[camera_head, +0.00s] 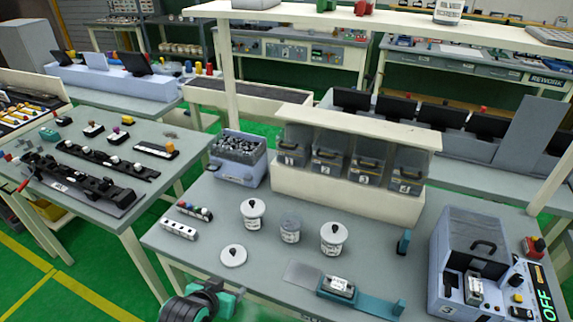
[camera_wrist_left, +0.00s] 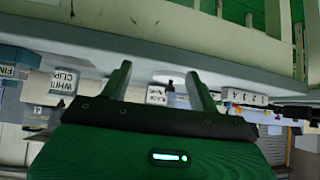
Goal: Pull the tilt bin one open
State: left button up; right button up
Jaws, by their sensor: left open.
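Tilt bin one (camera_head: 291,148) is the leftmost of the dark, clear-fronted bins in the cream rack (camera_head: 345,192) on the workbench. It carries a label with a 1 and a dark handle, and looks shut. My left gripper (camera_head: 222,298) is low at the front edge of the bench, well short of the bin and apart from it. In the left wrist view its two green fingers (camera_wrist_left: 158,72) are spread apart with nothing between them. Tilt bin one is not clearly visible in that upside-down view. My right gripper is not in view.
Between the gripper and rack stand white jars (camera_head: 253,213), a grey jar (camera_head: 290,229) and a round lid (camera_head: 233,256). A blue bin of parts (camera_head: 238,158) is left of the rack. A teal fixture (camera_head: 360,300) and a grey machine (camera_head: 470,255) are at right.

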pick_arm(q)
jog(key=w+d+r+t+h, duration=0.1)
jog(key=w+d+r+t, duration=0.3)
jog(key=w+r, duration=0.6)
jog(key=m+t+h, duration=0.1)
jog(key=t+h, duration=0.2)
jog(key=t, duration=0.1)
send_near(285, 148)
jog(key=p+x, duration=0.3)
jog(key=x, duration=0.4)
jog(key=shift+x, duration=0.95)
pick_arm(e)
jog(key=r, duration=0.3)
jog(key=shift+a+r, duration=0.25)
pick_arm(q)
jog(key=shift+f, duration=0.15)
